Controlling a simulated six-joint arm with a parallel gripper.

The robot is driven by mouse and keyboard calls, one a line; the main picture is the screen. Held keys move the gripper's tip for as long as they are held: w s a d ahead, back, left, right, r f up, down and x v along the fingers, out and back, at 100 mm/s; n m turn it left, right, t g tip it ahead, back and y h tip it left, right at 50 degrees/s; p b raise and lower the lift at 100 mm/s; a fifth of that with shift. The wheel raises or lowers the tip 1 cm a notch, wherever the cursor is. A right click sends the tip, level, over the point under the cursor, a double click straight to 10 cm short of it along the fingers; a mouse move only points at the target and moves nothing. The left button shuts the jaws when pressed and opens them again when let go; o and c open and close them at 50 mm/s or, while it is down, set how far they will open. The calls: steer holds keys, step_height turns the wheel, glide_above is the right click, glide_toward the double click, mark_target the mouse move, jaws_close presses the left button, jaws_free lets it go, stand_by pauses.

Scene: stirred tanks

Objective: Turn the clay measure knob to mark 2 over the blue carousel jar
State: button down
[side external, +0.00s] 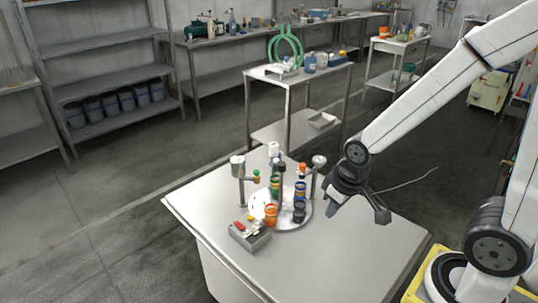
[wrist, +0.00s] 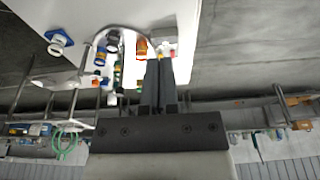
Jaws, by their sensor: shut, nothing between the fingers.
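A round pale carousel (side external: 284,224) on the white table carries several jars. An orange jar (side external: 270,214) is at its front, a dark navy jar (side external: 299,215) beside it, a blue-banded jar (side external: 300,190) behind and a green jar (side external: 275,188) farther back. Dispensers on posts stand around it. An orange-clay coloured knob or spout (side external: 302,168) shows near the right dispenser (side external: 319,161); its mark is too small to read. My gripper (side external: 330,211) is shut and empty, right of the carousel and apart from it. Its closed fingers (wrist: 160,86) fill the middle of the wrist view.
A grey control box (side external: 250,237) with red and yellow parts sits at the front left of the carousel. A left dispenser (side external: 237,168) and a dark central post (side external: 282,180) rise close by. The table's front right (side external: 350,255) is clear.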

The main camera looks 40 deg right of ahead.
stand_by(0.3)
steer(key=c, duration=0.5)
jaws_free()
steer(key=shift+w+d, duration=0.1)
steer(key=shift+w, duration=0.15)
steer(key=shift+c, duration=0.2)
steer(key=shift+o, duration=0.6)
steer(key=shift+w+d, duration=0.15)
steer(key=shift+w, duration=0.2)
steer(key=m+h, duration=0.3)
steer(key=m, duration=0.6)
glide_toward(303, 164)
steer(key=f, duration=0.1)
steer(key=shift+s+f+t, duration=0.1)
steer(key=shift+f+t, duration=0.05)
steer(key=shift+t, duration=0.15)
steer(key=shift+d+f, duration=0.1)
steer(key=shift+f, duration=0.05)
steer(key=shift+x, duration=3.75)
